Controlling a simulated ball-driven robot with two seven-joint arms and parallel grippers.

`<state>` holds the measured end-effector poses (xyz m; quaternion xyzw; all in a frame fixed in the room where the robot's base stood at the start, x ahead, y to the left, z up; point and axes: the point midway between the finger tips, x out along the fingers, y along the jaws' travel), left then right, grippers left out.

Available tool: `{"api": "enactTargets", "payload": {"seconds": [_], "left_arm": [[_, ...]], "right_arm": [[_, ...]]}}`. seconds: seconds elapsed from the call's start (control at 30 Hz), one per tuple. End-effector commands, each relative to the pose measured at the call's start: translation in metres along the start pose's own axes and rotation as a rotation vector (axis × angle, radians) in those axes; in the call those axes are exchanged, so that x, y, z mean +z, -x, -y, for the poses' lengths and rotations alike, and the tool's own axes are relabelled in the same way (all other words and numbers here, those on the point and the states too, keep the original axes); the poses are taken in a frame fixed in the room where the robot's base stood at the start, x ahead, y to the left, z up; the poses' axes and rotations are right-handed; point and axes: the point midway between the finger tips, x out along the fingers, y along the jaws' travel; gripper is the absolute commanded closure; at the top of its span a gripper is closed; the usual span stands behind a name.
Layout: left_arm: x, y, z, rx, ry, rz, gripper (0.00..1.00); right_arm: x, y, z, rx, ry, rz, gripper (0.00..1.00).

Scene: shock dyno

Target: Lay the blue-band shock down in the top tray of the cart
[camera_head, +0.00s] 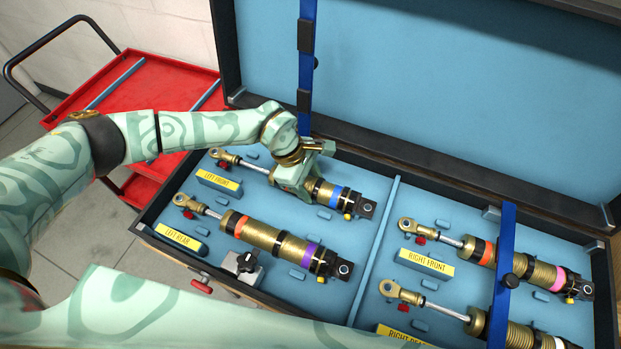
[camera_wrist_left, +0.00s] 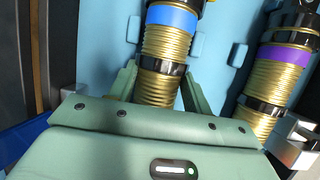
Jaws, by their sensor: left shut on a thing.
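The blue-band shock (camera_head: 331,193) lies in the LEFT FRONT place of the open blue-lined case. Its blue band (camera_wrist_left: 172,17) shows at the top of the left wrist view. My left gripper (camera_head: 296,178) is shut on the shock's gold body, with one finger on each side (camera_wrist_left: 156,88). The gripper hides the middle of the shock in the head view. The red cart (camera_head: 150,90) stands behind and left of the case, with blue strips across its top tray. My right gripper is not in view.
The purple-band shock (camera_head: 264,235) lies parallel and close by, in the LEFT REAR place. More shocks lie right of the case divider (camera_head: 376,245). The case's near-left wall (camera_head: 168,200) stands between the shock and the cart. A blue strap (camera_head: 306,60) hangs at the lid.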

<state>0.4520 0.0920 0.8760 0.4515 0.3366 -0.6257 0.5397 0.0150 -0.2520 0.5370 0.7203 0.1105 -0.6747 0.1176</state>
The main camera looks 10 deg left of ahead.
Motion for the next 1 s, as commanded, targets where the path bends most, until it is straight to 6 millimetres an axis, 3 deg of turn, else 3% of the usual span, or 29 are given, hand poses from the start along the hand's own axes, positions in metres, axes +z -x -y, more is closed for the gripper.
{"api": "enactTargets", "payload": {"seconds": [0.3, 0.33, 0.4, 0.77, 0.87, 1.0], "left_arm": [[0.001, 0.000, -0.001, 0.004, -0.002, 0.002, 1.00], [0.001, 0.000, -0.001, 0.004, -0.002, 0.002, 0.45], [0.001, -0.001, -0.001, 0.003, -0.002, 0.002, 0.26], [-0.001, 0.003, 0.000, 0.000, 0.000, -0.001, 0.25], [-0.001, 0.018, -0.001, 0.003, -0.001, -0.002, 0.25], [-0.001, 0.053, -0.001, 0.006, -0.001, -0.002, 0.25]], "right_arm": [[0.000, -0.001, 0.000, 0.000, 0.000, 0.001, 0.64], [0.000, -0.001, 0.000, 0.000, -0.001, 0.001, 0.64], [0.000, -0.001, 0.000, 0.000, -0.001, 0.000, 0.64], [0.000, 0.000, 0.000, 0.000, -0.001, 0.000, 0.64], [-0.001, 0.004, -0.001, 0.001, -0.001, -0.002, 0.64], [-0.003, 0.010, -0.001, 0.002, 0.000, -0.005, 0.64]]}}
